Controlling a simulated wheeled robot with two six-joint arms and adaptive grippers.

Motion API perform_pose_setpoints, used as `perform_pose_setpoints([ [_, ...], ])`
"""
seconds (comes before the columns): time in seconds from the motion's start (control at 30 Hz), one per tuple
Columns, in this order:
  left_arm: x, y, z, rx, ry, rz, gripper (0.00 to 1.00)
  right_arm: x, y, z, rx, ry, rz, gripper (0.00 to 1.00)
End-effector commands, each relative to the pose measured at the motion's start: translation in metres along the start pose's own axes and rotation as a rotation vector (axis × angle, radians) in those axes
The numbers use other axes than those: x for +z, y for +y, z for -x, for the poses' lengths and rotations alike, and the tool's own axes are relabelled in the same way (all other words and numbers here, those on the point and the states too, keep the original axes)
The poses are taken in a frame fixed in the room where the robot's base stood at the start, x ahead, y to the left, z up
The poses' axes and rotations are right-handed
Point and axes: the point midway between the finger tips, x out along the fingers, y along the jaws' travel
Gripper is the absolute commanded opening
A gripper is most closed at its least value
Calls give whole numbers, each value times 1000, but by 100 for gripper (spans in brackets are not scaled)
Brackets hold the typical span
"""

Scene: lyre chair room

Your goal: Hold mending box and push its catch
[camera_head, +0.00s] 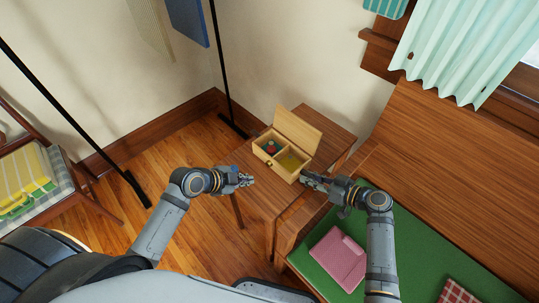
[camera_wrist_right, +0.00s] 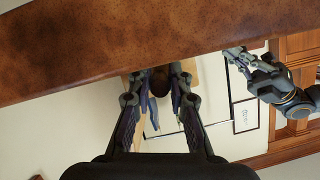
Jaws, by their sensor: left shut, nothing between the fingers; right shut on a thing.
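The mending box (camera_head: 278,163) is a pale wooden box on a small wooden side table. Its lid (camera_head: 299,129) stands open, tilted back. Inside are compartments, one with small dark and red items and one with something yellow-olive. A small dark catch (camera_head: 269,162) shows on its left front side. My right gripper (camera_head: 304,178) is shut on the near right end of the box; in the right wrist view its fingers (camera_wrist_right: 158,72) partly hide what lies between them. My left gripper (camera_head: 250,179) is shut and empty, a short way left of the box, apart from it.
The side table (camera_head: 325,135) has bare room behind and left of the box. A wooden bench with a green seat (camera_head: 400,240) and a pink folded item (camera_head: 338,259) adjoins at right.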

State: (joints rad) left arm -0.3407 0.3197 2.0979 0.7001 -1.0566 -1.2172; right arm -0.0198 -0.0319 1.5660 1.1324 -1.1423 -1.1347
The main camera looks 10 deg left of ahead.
Motion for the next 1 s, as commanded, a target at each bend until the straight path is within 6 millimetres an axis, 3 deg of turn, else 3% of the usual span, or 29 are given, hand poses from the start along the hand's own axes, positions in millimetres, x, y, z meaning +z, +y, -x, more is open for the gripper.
perform_pose_setpoints([
  [0.03, 0, 0, 0, 0, 0, 0, 0, 0, 0, 0, 0, 0, 0, 20],
  [0.23, 0, 0, 0, 0, 0, 0, 0, 0, 0, 0, 0, 0, 0, 45],
  [0.57, 0, 0, 0, 0, 0, 0, 0, 0, 0, 4, 1, 0, 0, 45],
  [0.67, 0, 0, 0, 0, 0, 0, 0, 2, 1, 18, 3, -3, 2, 45],
  [1.0, 0, 0, 0, 0, 0, 0, 0, 2, 0, 98, 1, -6, 3, 45],
])
